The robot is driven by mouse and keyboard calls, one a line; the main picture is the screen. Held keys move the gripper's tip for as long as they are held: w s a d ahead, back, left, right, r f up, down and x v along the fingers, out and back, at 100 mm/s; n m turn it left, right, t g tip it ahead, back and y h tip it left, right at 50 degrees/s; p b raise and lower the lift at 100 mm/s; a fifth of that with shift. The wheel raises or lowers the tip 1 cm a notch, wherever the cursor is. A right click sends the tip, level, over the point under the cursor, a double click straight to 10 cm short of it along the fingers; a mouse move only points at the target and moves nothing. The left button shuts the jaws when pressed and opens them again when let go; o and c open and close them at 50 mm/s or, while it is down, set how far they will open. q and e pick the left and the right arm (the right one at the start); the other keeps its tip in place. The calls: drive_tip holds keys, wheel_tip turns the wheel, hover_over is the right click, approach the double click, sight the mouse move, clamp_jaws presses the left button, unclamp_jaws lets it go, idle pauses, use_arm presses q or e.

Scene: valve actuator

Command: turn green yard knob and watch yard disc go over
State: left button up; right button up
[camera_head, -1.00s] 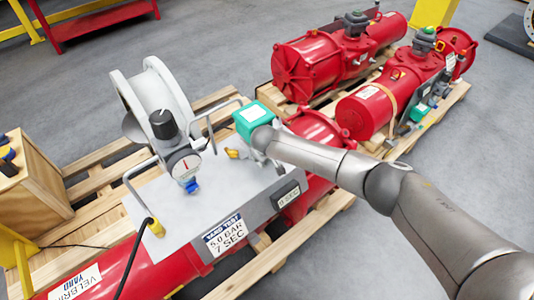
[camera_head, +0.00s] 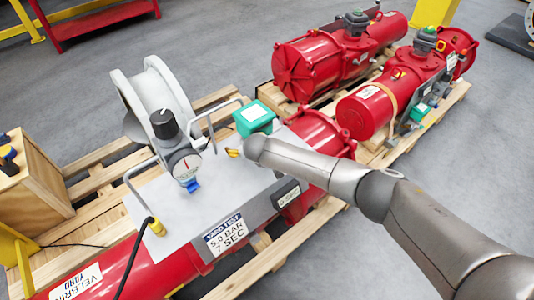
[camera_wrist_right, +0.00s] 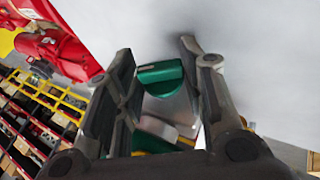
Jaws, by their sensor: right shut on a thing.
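The green knob (camera_wrist_right: 160,75) shows in the right wrist view between the two dark fingers of my right gripper (camera_wrist_right: 158,65), which is shut on it. In the head view my right arm (camera_head: 300,160) reaches in from the right over the grey panel (camera_head: 160,205), and its own wrist hides the knob and fingers. A grey ring-shaped valve body (camera_head: 160,85) stands upright at the panel's back left. A grey rounded piece juts from its left side; I cannot tell whether this is the yard disc. My left gripper is not in view.
A gauge with a black knob (camera_head: 163,124), metal handles (camera_head: 140,180) and a green-topped box (camera_head: 254,118) stand on the panel. A small display (camera_head: 288,194) is on its front. Red actuators (camera_head: 300,75) lie on pallets behind. A wooden crate (camera_head: 35,190) is at left.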

drive_tip(key=o, duration=1)
drive_tip(key=v, duration=1.2)
